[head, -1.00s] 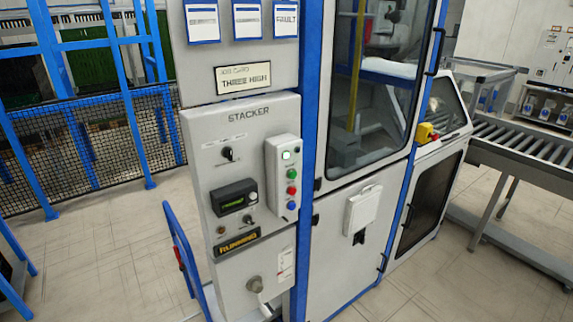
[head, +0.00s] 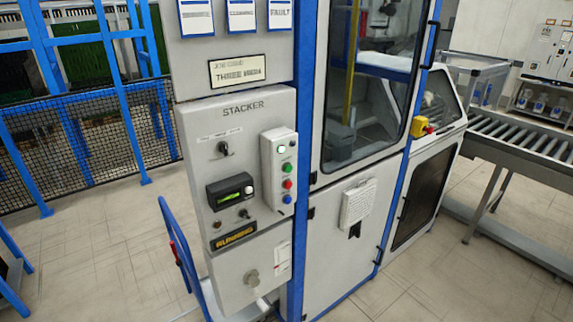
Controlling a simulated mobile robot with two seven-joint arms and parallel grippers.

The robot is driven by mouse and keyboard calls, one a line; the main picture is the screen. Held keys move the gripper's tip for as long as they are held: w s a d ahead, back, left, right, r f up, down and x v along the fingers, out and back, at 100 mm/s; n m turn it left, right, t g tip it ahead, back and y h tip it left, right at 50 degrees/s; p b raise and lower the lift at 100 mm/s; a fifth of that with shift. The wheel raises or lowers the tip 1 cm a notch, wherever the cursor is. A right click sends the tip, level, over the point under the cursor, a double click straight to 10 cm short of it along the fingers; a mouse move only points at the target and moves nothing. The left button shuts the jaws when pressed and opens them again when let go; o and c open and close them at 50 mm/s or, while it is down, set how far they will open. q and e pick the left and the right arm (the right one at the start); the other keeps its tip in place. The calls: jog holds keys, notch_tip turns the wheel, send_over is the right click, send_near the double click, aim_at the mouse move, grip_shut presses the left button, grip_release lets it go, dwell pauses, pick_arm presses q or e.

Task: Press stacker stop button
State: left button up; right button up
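The stacker control panel (head: 243,133) is a grey box marked STACKER on the front of the machine cabinet. A raised white button box (head: 268,163) on its right side carries a column of round controls. From the top these are a white-lit one (head: 282,149), a green button (head: 287,168), a red button (head: 287,184) and a blue button (head: 288,199). The small labels beside them are too blurred to read. A plate below reads RUNNING (head: 234,237). Neither of my grippers is in the head view.
A black selector knob (head: 224,149) and a display unit (head: 230,192) share the panel. A blue-framed cart (head: 180,245) stands at its lower left. A blue-posted mesh fence (head: 70,130) is behind left. A roller conveyor (head: 520,145) runs at right. The floor left of the cart is clear.

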grip_shut()
jog(key=shift+w, duration=0.1)
dwell(1.2)
